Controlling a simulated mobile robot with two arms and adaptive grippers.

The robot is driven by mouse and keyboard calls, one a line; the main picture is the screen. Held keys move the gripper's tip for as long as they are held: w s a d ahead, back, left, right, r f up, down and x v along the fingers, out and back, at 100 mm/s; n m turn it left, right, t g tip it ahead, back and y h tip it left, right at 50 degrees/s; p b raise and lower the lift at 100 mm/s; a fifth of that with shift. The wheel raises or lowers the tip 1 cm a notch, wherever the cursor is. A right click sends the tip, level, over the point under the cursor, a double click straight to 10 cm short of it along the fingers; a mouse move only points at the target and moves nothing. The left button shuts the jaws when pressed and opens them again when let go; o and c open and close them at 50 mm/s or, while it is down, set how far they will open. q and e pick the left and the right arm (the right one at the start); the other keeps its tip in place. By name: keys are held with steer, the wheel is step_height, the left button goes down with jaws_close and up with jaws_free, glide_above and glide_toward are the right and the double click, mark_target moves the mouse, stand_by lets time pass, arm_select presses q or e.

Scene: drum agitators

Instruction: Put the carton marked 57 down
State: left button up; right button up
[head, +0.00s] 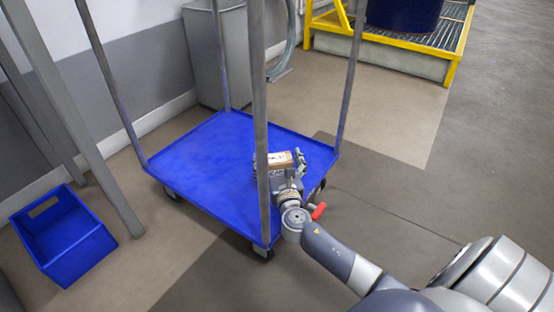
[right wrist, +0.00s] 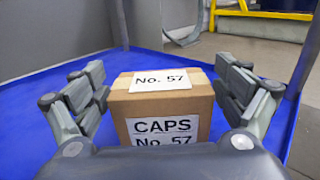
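The carton marked 57 (right wrist: 160,105) is a small brown box with white labels reading "CAPS" and "No. 57". It is over the blue deck of the cart (head: 200,150), at the deck's near right part, and shows small in the head view (head: 280,158). My right gripper (right wrist: 162,80) has a finger on each side of the carton. The fingers look spread, with narrow gaps at the tips. The carton's underside is hidden, so its contact with the deck does not show. My left gripper is not in view.
Grey cart posts (head: 261,110) rise around the deck, one close to my right gripper. An empty blue bin (head: 62,238) is on the floor at left. A grey cabinet (head: 217,55) and a yellow-framed grated platform (head: 420,45) with a dark drum (head: 403,12) are behind. Most of the deck is clear.

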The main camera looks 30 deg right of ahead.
steer(key=shift+r, duration=0.1)
steer(key=shift+s+a+r, duration=0.1)
steer(key=p+v, duration=0.4)
steer(key=v, duration=0.6)
steer(key=shift+s+a, duration=0.1)
steer(key=shift+s, duration=0.25)
steer(key=shift+s+a+p, duration=0.2)
steer(key=shift+s+p, duration=0.1)
steer(key=shift+s, duration=0.2)
steer(key=shift+s, duration=0.1)
